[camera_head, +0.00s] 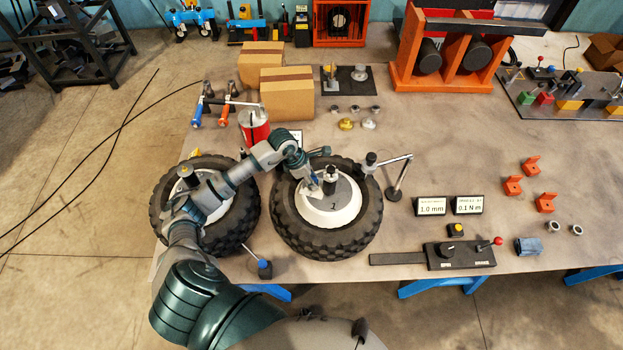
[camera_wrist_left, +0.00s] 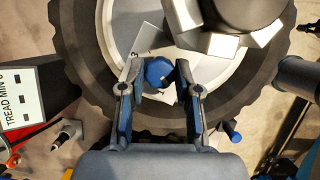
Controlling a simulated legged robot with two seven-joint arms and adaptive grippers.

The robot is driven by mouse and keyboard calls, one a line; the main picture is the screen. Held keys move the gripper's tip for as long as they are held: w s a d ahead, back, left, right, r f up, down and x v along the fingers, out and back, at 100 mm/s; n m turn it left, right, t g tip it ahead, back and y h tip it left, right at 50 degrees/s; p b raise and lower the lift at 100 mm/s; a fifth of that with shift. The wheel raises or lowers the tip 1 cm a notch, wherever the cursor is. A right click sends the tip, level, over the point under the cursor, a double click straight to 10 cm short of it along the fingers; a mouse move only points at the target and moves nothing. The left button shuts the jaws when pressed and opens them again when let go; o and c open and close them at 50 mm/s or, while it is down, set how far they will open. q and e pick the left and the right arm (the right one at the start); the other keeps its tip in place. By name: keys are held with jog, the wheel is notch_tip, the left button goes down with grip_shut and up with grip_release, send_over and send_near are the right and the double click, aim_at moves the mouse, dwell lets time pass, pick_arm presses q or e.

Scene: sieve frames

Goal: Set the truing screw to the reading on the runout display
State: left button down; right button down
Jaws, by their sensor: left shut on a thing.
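My left gripper (camera_head: 314,189) reaches over the right-hand tyre (camera_head: 289,228) onto its pale hub. In the left wrist view the fingers of my left gripper (camera_wrist_left: 158,88) are shut on a blue knob (camera_wrist_left: 158,72) above the hub. I take this knob to be the truing screw; its pointer or scale cannot be made out. The runout display (camera_head: 431,206) appears to be the small panel reading 1.0 mm. A second panel (camera_head: 468,205) beside it seems to read 0.1 N m. My right gripper is not in view.
Another tyre (camera_head: 164,220) lies left, under my left arm. A jointed gauge stand (camera_head: 396,180) is close to the right-hand tyre's right side. A black control box (camera_head: 461,255) with a red-tipped lever sits at the front. Cardboard boxes (camera_head: 288,95) stand behind. The table between panels and orange brackets (camera_head: 513,185) is clear.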

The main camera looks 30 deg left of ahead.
pick_arm(q)
jog(key=c, duration=0.8)
grip_release()
jog(key=shift+w, duration=0.15)
jog(key=v, duration=1.1)
jog(key=shift+a+r, duration=0.25)
jog(key=shift+r, duration=0.1)
